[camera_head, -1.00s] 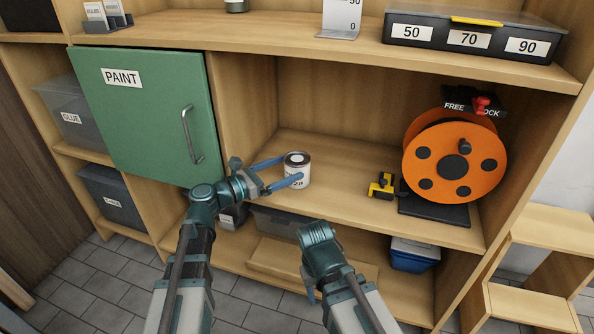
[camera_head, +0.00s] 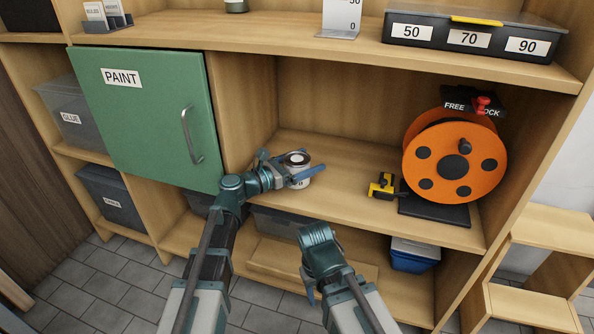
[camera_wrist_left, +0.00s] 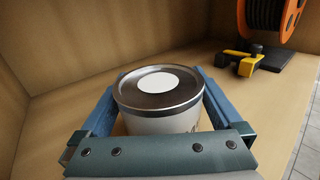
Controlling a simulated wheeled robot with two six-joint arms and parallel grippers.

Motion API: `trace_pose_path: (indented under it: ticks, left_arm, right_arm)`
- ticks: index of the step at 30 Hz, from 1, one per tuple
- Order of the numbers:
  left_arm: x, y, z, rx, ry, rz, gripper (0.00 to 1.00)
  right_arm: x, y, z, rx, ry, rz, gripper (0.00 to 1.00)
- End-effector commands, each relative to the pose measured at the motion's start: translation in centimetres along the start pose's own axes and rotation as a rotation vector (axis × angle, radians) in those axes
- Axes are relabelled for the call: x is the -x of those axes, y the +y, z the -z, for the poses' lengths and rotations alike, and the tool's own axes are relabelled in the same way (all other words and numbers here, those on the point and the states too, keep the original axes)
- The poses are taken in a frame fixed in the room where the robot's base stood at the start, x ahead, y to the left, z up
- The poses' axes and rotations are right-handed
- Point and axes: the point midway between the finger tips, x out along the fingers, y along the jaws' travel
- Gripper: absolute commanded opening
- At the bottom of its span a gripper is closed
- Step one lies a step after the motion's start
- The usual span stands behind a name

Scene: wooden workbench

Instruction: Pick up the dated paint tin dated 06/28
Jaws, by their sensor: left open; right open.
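The paint tin (camera_head: 299,161) stands upright on the middle shelf of the bench, right of the green cabinet door. It has a silver-rimmed dark lid with a white disc on top and a pale label; its date cannot be read now. My left gripper (camera_head: 290,168) is open with its blue fingers on either side of the tin. In the left wrist view the tin (camera_wrist_left: 160,98) sits between the fingers, and the lower part of its label is hidden by the gripper. My right gripper (camera_head: 311,293) is low in front of the bench, partly hidden by its own arm.
A yellow and black tool (camera_head: 382,186) and an orange cable reel (camera_head: 455,160) stand right of the tin. The green door (camera_head: 150,120) marked PAINT is shut at left. A shelf with a black box (camera_head: 470,38) lies above. The shelf between tin and tool is clear.

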Motion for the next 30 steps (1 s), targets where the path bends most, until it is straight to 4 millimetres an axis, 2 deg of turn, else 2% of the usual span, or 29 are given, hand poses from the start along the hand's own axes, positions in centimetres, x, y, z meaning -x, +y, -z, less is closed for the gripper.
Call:
trace_pose_path:
  ticks: [2, 15, 18, 30]
  left_arm:
    - [0.04, -0.01, 0.0, 0.0, 0.0, 0.0, 1.0]
    - [0.07, -0.02, 0.0, 0.0, 0.0, 0.0, 0.21]
    - [0.07, -0.02, -0.03, 0.001, -0.001, 0.0, 0.06]
    - [0.06, -0.03, -0.33, 0.001, -0.001, 0.0, 0.06]
  right_arm:
    - [0.0, 0.0, 0.0, 0.0, 0.0, 0.0, 0.5]
    - [0.0, 0.0, 0.0, 0.0, 0.0, 0.0, 0.5]
    - [0.01, 0.0, 0.0, 0.0, 0.0, 0.0, 0.5]
    - [0.32, 0.03, -0.02, 0.0, 0.0, 0.0, 0.5]
